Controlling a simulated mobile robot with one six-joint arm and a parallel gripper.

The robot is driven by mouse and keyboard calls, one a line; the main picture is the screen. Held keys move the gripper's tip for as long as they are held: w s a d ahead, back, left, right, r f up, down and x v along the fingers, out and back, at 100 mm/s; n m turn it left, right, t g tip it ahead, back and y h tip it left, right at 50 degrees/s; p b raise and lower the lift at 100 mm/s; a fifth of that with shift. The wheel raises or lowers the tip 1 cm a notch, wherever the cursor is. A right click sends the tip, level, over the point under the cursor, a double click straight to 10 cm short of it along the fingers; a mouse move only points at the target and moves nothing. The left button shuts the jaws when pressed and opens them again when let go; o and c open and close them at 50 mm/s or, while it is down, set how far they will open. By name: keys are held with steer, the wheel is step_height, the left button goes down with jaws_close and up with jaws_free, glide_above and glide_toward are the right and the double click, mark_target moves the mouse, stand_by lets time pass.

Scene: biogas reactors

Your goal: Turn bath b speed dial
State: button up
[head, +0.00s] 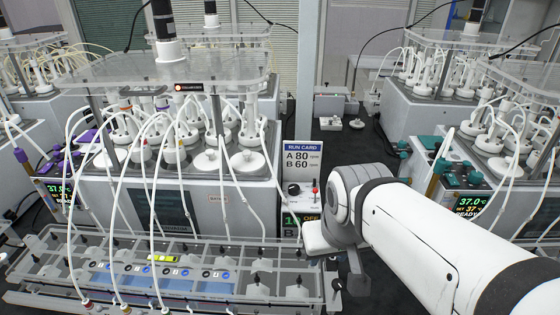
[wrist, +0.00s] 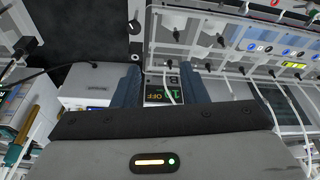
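A small control box stands at the right end of the near bath (head: 190,205). The same display shows in the wrist view (wrist: 165,93), between my fingers. My gripper (head: 335,250) is just right of and below the box. In the wrist view my gripper (wrist: 163,78) has its two dark fingers apart, with nothing held. I cannot make out the dial in the wrist view, nor its setting.
A run card (head: 303,160) above the dial reads A 80 rpm, B 60 rpm. A clear rack (head: 170,270) with tubes lies in front of the bath. Thin white hoses loop over the bath. Another bath (head: 465,185) stands at right. My arm crosses the right foreground.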

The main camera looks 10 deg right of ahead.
steer(key=shift+w, duration=0.1)
steer(key=w+r+m+g+p, duration=0.2)
steer(key=w+r+m, duration=0.15)
steer(key=w, duration=1.15)
steer(key=m+g+p, duration=0.1)
steer(key=m, duration=0.1)
glide_toward(294, 187)
steer(key=shift+s+f+n, duration=0.2)
steer(key=shift+s+n, duration=0.05)
steer(key=shift+w+f, duration=0.4)
step_height(294, 187, down, 7)
steer(key=shift+f+p, duration=0.25)
steer(key=shift+p, duration=0.65)
steer(key=shift+c, duration=0.5)
